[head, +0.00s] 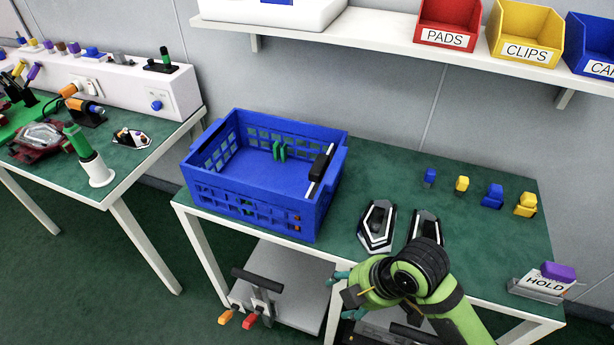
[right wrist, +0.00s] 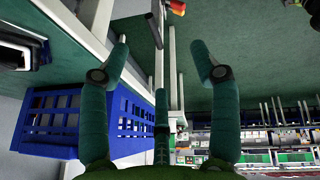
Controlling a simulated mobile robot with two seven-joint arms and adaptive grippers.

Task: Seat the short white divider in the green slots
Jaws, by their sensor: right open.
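A blue crate (head: 253,200) stands on the green-topped table in the head view. Small green slots (head: 280,150) show on its far inner wall. A thin white divider (head: 320,186) with a black grip (head: 320,165) is at the crate's right side; I cannot tell how it is seated, or whether it is the short one. My right gripper (head: 344,287) is open and empty, in front of the table, to the right of and nearer than the crate. In the right wrist view my spread teal fingers (right wrist: 160,65) hold nothing, and part of the crate (right wrist: 125,125) shows behind them.
Two dark-and-white lamps (head: 376,226) lie right of the crate, one partly hidden by my arm. Blue and yellow pieces (head: 462,185) stand behind them. A HOLD sign (head: 542,285) is at the right edge.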

